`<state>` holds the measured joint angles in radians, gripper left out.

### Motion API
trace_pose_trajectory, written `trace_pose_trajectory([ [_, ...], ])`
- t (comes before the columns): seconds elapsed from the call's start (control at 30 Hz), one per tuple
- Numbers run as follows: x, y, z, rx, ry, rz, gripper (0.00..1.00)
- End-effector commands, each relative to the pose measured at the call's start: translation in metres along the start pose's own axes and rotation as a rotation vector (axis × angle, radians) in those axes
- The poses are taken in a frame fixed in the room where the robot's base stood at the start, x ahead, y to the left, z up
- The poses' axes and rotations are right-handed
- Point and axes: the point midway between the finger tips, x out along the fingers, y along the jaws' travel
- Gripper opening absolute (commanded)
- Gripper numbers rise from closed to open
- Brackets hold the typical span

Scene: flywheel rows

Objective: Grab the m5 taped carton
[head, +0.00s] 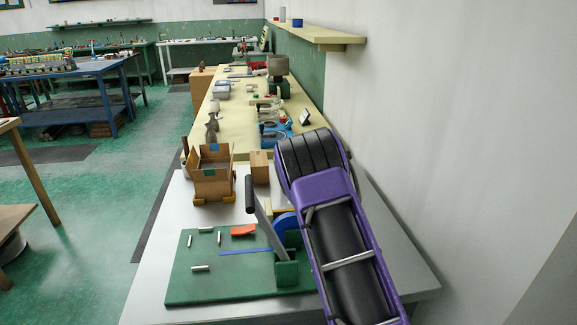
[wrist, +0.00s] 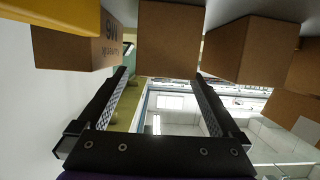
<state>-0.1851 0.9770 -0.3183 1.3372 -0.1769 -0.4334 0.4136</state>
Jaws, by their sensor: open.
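In the wrist view, which appears upside down, my gripper (wrist: 163,78) is open and empty. A plain brown carton (wrist: 170,40) lies beyond the fingertips, in line with the gap. The carton to its left (wrist: 75,48) bears dark print that seems to read M6 inverted. Another brown carton (wrist: 243,48) is to the right. No M5 mark or tape is readable there, so I cannot tell which is the m5 taped carton. In the head view, a closed carton (head: 260,167) stands beside an open-topped box (head: 211,183) with blue tape marks. My fingers are hidden there behind my purple arm.
A green mat (head: 235,288) with small metal pins and a lever tool (head: 265,225) lies on the white table (head: 150,270). A cluttered bench (head: 235,130) runs behind it. A wall (head: 420,130) bounds the right. A yellow bar (wrist: 65,15) crosses the wrist view's upper left.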

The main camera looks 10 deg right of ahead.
Motion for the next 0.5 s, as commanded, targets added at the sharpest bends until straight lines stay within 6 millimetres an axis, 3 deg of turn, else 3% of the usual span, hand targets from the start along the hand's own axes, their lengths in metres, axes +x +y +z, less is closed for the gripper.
trace_pose_trajectory([
  [0.3,0.035,-0.004,-0.002,-0.002,0.001,0.000,1.00],
  [0.5,0.048,-0.005,-0.002,-0.001,0.001,-0.001,1.00],
])
